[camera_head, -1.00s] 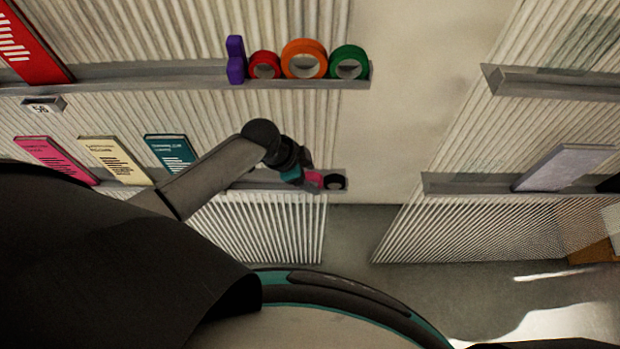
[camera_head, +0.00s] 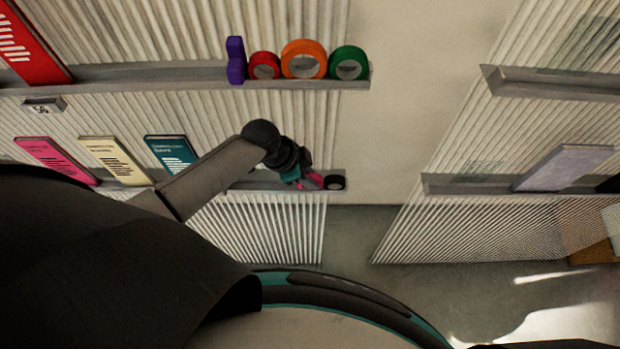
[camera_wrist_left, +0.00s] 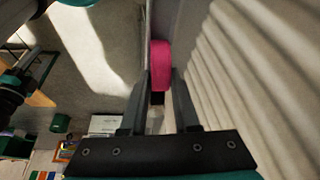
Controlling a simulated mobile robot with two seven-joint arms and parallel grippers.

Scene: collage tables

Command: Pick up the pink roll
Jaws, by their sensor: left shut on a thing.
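The pink roll (camera_head: 314,180) is at the right end of the lower shelf, just left of a black roll. In the left wrist view the pink roll (camera_wrist_left: 160,62) sits upright at the fingertips, with a finger on each side. My left gripper (camera_head: 301,178) reaches in from the left and is shut on the pink roll. Its two dark fingers (camera_wrist_left: 159,82) also show in the wrist view. The gripper hides part of the roll in the head view, and I cannot tell whether the roll is clear of the shelf. My right gripper is not in view.
The black roll (camera_head: 335,182) stands close by on the lower shelf (camera_head: 245,185). Red (camera_head: 264,58), orange (camera_head: 303,48) and green (camera_head: 349,51) rolls and a purple item (camera_head: 236,60) stand on the shelf above. Thin books (camera_head: 171,152) lean to the left. Bare wall is to the right.

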